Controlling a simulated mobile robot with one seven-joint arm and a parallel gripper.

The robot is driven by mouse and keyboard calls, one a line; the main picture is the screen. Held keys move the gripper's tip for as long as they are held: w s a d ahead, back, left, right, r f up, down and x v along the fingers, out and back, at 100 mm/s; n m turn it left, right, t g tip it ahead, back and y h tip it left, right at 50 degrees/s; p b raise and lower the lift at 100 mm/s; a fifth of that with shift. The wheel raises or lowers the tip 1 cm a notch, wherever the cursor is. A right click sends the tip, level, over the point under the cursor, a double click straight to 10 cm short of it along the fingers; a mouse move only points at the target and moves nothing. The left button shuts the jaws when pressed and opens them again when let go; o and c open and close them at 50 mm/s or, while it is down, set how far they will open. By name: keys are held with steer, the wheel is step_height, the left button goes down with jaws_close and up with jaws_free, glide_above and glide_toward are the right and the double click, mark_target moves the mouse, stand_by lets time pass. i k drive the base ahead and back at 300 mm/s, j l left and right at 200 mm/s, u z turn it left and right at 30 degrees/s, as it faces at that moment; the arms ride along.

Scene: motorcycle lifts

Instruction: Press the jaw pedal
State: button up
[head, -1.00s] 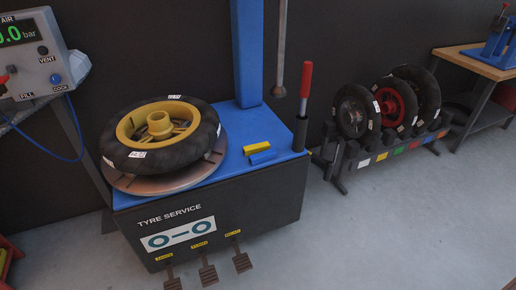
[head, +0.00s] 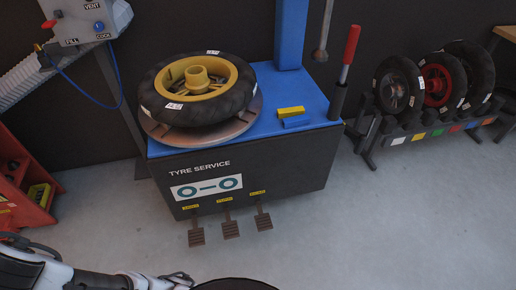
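Three dark pedals stick out at the foot of the tyre machine (head: 300,170) in the head view: a left pedal (head: 196,237), a middle pedal (head: 230,229) and a right pedal (head: 264,221). Each has a small yellow label above it, too small to read surely, so I cannot tell by lettering which is the jaw pedal. All three hang just above the floor, and nothing touches them. White and dark links of my arm show along the bottom left edge, apart from the pedals. I cannot make out my gripper's fingers.
A tyre (head: 198,88) on a yellow rim lies on the machine's turntable. A red-handled lever (head: 349,50) stands at its right. A red rack (head: 22,180) is at the left, and a wheel stand (head: 420,133) at the right. The grey floor (head: 370,235) before the machine is clear.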

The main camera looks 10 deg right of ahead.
mark_target(196, 238)
steer(key=k+j, duration=0.7)
steer(key=i, duration=0.75)
